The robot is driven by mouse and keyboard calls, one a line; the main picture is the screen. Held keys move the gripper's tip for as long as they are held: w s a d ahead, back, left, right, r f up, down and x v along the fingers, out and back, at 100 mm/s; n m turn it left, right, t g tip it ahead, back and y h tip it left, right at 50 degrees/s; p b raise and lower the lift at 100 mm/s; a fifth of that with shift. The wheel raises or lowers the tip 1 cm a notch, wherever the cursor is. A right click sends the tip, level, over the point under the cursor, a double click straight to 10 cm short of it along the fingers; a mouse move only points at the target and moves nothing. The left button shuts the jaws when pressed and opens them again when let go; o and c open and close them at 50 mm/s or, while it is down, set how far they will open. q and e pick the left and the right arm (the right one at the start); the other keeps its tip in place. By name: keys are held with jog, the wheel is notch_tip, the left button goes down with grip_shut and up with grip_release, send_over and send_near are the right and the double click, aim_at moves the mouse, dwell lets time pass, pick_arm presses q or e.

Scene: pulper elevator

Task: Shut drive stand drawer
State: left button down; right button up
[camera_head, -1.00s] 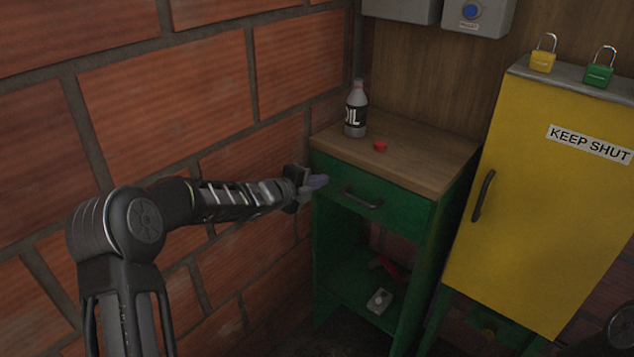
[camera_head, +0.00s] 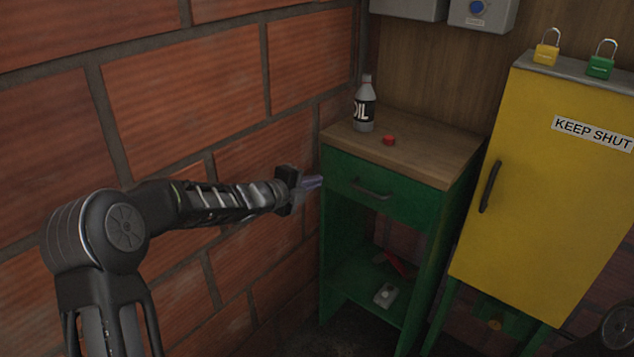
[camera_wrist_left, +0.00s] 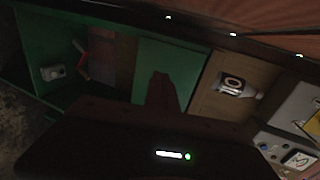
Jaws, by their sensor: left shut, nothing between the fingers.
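The green drive stand (camera_head: 333,262) with a wooden top (camera_head: 425,148) stands against the brick wall corner. Its drawer (camera_head: 408,204) has a dark bar handle (camera_head: 371,190). The drawer front looks about flush with the stand's frame in the head view. My left gripper (camera_head: 314,182) is shut and empty, just left of the drawer's left edge; a small gap seems to part them. In the left wrist view the shut fingers (camera_wrist_left: 162,90) show dark in front of the green drawer front (camera_wrist_left: 182,65). My right gripper is not in view.
An oil bottle (camera_head: 364,105) and a red cap (camera_head: 389,140) sit on the top. The lower shelf holds a grey device (camera_head: 386,295) and a red item (camera_head: 399,263). A yellow cabinet (camera_head: 540,200) stands right; the brick wall (camera_head: 180,90) is close on the left.

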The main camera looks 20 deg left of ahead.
pick_arm(q)
jog(key=v, duration=0.7)
jog(key=shift+s, duration=0.4)
jog(key=s+d+f+n+g+y, duration=0.1)
jog(key=s+d+f+n+g, duration=0.1)
jog(key=s+f+n, duration=0.35)
jog(key=s+d+f+n+g, duration=0.1)
jog(key=s+d+f+n, duration=0.15)
jog(key=f+n, duration=0.6)
jog(key=s+d+f+n+g+y, duration=0.1)
jog(key=s+d+f+n+g, duration=0.3)
jog(key=f, duration=0.6)
jog(key=s+d+f+n+g, duration=0.1)
jog(key=s+d+f+n, duration=0.2)
jog(key=s+f, duration=0.25)
jog(key=s+d+f+n+g, duration=0.1)
jog(key=s+d+f+n, duration=0.2)
jog(key=s+f, duration=0.3)
jog(key=s+d+f+g, duration=0.2)
jog(key=s+d, duration=0.1)
jog(key=s, duration=0.5)
jog(key=s+d+f+g, duration=0.2)
jog(key=s+d, duration=0.1)
jog(key=s, duration=0.5)
notch_tip(320, 180, up, 13)
jog(key=w+p, duration=0.1)
jog(key=p, duration=1.2)
jog(key=shift+a+h, duration=0.15)
jog(key=shift+h, duration=0.25)
